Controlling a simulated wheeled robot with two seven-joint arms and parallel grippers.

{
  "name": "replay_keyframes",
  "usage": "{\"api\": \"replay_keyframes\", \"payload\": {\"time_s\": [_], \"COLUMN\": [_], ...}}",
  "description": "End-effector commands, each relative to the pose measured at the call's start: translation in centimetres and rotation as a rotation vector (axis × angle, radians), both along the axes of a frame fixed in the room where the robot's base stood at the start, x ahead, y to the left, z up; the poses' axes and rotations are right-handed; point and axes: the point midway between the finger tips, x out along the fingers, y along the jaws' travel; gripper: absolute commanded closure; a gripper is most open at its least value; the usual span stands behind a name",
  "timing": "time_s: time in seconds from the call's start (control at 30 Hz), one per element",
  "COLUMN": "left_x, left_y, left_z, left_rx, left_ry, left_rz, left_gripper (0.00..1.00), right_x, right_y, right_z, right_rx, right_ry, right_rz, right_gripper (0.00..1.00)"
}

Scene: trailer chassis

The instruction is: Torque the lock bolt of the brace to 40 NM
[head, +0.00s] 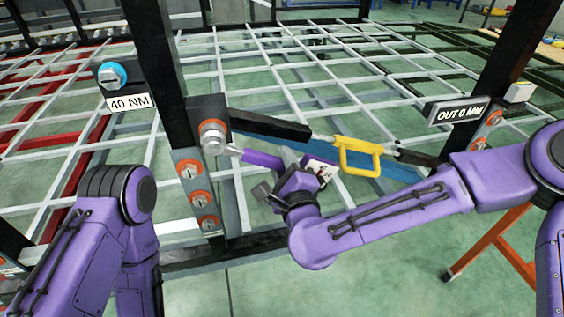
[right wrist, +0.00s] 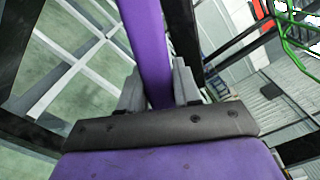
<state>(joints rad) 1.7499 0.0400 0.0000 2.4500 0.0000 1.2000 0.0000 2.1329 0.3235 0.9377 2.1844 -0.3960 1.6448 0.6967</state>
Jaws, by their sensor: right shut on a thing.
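My right gripper (head: 287,184) is shut on the purple handle of a wrench (head: 262,159) in the middle of the head view. The wrench's grey socket end (head: 213,138) sits at a black block on the dark upright, over the spot of the lock bolt, which it hides. In the right wrist view the purple handle (right wrist: 148,45) runs up between the two grey fingers (right wrist: 159,92). The brace (head: 270,126) is a dark bar running right from the block, with a yellow handle (head: 360,155). A "40 NM" label (head: 129,102) hangs below a blue round cap (head: 112,75). My left gripper is out of view.
The "OUT 0 MM" sign (head: 456,111) is on the right upright (head: 512,55). Orange-ringed bolts (head: 203,198) line a plate below the socket. A white lattice frame (head: 330,60) spreads behind. An orange trestle leg (head: 510,250) stands at lower right; green floor is open in front.

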Motion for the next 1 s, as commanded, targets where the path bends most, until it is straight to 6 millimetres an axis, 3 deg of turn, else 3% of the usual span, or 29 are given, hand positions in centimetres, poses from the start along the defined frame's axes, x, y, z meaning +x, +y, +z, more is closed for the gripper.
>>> {"api": "replay_keyframes", "payload": {"time_s": [0.33, 1.0], "left_x": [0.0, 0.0], "left_y": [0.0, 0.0], "left_z": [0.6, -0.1], "left_rx": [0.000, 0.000], "left_ry": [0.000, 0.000], "left_rz": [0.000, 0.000], "left_gripper": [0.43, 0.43], "right_x": [-0.2, -4.5], "right_y": [-0.4, -1.6], "right_z": [0.7, 0.7], "right_rx": [-0.040, -0.039], "right_ry": [-0.015, -0.015], "right_rz": [0.001, 0.002], "right_gripper": [1.00, 1.00]}}
